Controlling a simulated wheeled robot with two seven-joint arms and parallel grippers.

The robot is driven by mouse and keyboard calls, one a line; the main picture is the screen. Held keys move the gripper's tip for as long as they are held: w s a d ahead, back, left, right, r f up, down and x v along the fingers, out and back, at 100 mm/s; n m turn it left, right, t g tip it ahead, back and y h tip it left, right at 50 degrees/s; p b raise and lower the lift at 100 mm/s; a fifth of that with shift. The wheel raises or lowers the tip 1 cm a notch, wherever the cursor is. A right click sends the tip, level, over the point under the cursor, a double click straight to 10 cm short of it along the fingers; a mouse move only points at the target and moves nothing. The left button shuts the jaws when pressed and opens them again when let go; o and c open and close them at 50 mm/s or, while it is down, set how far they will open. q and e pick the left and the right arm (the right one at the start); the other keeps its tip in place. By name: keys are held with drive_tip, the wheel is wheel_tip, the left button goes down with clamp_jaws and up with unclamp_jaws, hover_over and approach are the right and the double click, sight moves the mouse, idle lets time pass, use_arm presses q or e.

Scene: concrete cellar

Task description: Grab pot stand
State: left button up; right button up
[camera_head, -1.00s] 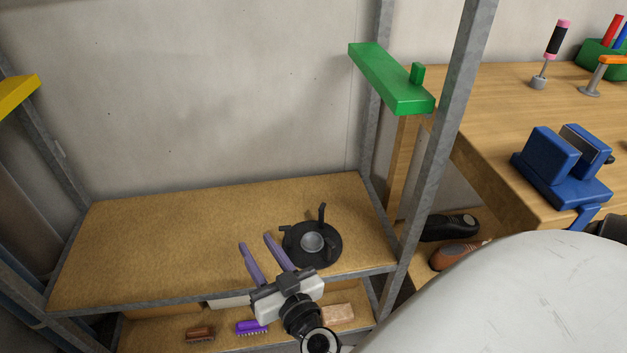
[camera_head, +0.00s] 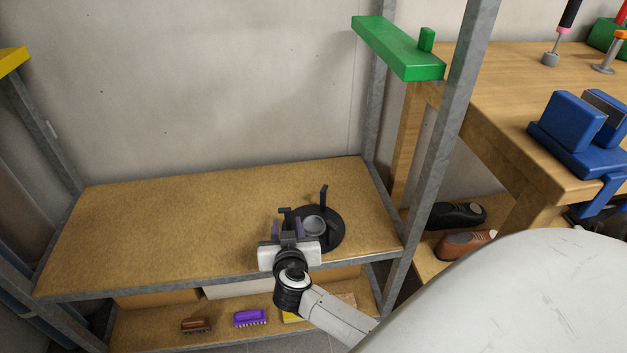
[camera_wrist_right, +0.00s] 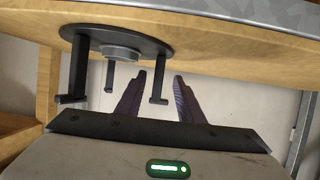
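The pot stand (camera_head: 330,236) is a black round disc with a grey ring in the middle and several upright prongs. It rests on the upper wooden shelf near its front right. My right gripper (camera_head: 288,224) is over the shelf at the stand's left front side, partly hiding it. In the right wrist view the stand (camera_wrist_right: 150,40) appears upside down, prongs pointing down. There the right gripper's purple fingers (camera_wrist_right: 160,76) are apart, and one prong lines up between them. I cannot tell whether they touch it. My left gripper is not in view.
The shelf (camera_head: 150,230) is bare to the left. A metal post (camera_head: 437,140) stands to the right, with a green bracket (camera_head: 400,50) above. Brushes (camera_head: 250,318) lie on the lower shelf. A workbench with a blue vise (camera_head: 575,135) is at right.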

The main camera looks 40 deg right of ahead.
sight(288, 223)
drive_tip(key=b+x, duration=0.1)
drive_tip(key=x, duration=0.2)
drive_tip(key=shift+w+d+f, duration=0.15)
drive_tip(key=shift+d+f, duration=0.05)
drive_tip(key=shift+f, duration=0.1)
clamp_jaws()
idle(1.1)
drive_tip(key=shift+r, duration=0.25)
